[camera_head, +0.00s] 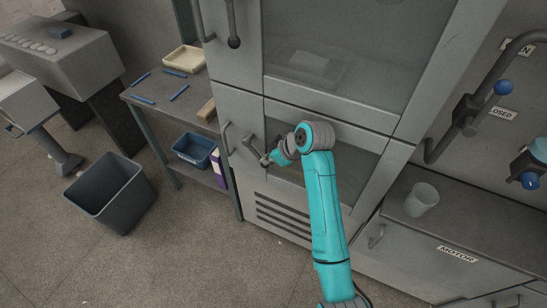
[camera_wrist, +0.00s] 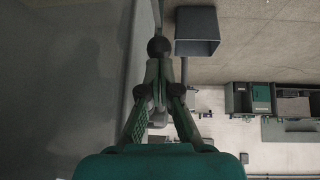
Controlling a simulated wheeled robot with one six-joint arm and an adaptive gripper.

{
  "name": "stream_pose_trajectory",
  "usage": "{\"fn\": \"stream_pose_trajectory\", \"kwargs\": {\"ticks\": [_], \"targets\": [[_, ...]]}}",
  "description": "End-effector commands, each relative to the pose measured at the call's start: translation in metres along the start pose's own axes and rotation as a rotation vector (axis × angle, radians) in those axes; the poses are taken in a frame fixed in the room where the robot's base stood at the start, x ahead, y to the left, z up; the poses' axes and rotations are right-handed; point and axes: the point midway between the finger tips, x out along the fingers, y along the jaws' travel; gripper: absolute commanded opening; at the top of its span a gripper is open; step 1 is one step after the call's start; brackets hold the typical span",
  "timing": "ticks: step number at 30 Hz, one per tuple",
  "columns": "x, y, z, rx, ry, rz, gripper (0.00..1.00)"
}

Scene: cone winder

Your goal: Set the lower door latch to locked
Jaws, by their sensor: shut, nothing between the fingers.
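The lower door (camera_head: 350,158) of the grey cabinet is closed. Its latch is a thin lever (camera_head: 249,144) beside the pull handle (camera_head: 227,138), slanting down to the right towards my fingertips. My gripper (camera_head: 267,159) is at the lever's free end, its fingers shut with nothing held. In the wrist view the closed fingers (camera_wrist: 158,84) point at a dark ball knob (camera_wrist: 158,47) just beyond the tips. I cannot tell whether they touch it. My gripper hides part of the latch in the head view, and no lock marking is readable there.
The upper door (camera_head: 345,55) has its own latch knob (camera_head: 233,42), hanging down. A bench (camera_head: 147,112) with a tray (camera_head: 186,58) stands left. A dark bin (camera_head: 110,190) is on the floor. A counter with a cup (camera_head: 421,199) and large valve levers is at right.

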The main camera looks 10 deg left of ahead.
Motion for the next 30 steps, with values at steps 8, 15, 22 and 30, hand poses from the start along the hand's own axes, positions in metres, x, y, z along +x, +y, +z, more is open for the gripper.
{"fn": "stream_pose_trajectory", "kwargs": {"ticks": [8,15,22,30], "targets": [[0.001,0.000,-0.001,0.000,0.000,0.000,0.00],[0.003,0.000,0.001,0.002,0.015,0.000,0.00],[0.011,-0.001,0.003,0.013,0.113,-0.001,0.00],[0.029,-0.003,0.004,0.035,0.322,-0.002,0.00]]}}
